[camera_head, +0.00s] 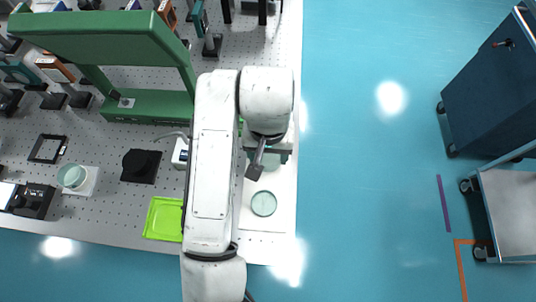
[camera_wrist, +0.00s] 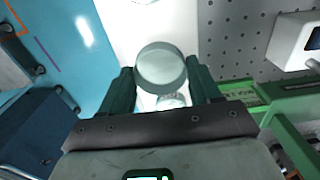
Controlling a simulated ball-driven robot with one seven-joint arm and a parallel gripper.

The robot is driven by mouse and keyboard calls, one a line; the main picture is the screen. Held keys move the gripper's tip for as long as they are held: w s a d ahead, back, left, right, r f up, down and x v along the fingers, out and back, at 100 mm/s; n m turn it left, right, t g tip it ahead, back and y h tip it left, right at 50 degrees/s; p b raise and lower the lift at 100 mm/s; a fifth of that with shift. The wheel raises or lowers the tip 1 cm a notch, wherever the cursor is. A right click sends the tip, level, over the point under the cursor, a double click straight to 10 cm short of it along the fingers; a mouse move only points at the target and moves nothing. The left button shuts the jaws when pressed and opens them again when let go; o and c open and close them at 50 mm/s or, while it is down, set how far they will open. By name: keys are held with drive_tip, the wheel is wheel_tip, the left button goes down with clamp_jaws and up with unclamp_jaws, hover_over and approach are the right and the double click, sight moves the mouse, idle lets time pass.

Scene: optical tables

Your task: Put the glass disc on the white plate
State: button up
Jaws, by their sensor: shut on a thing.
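A pale green glass disc (camera_wrist: 160,67) sits between the two dark green fingers of my gripper (camera_wrist: 160,80) in the wrist view, and my gripper is shut on it. In the head view the gripper (camera_head: 268,155) is over the white strip at the table's right edge, partly hidden by my arm. The held disc shows there as a pale patch (camera_head: 270,161). A white plate (camera_head: 278,222), a long flat strip, lies below and in front of the gripper. I cannot tell how high the disc is above it.
Another glass disc (camera_head: 264,203) lies on the white strip. A glass dish (camera_head: 72,176) sits on a small white square at left. A lime tray (camera_head: 163,220) and dark mount (camera_head: 141,162) lie left of my arm. A green frame (camera_head: 110,45) rises behind.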

sight(268, 158)
drive_tip(key=shift+w+f, duration=0.2)
drive_tip(key=shift+f, duration=0.1)
drive_tip(key=shift+w+a+f+p, duration=0.1)
drive_tip(key=shift+f+p, duration=0.35)
drive_tip(key=shift+f, duration=1.2)
drive_tip(key=shift+f, duration=0.15)
drive_tip(key=o, duration=1.2)
wheel_tip(268, 158, up, 12)
drive_tip(key=shift+r, duration=0.2)
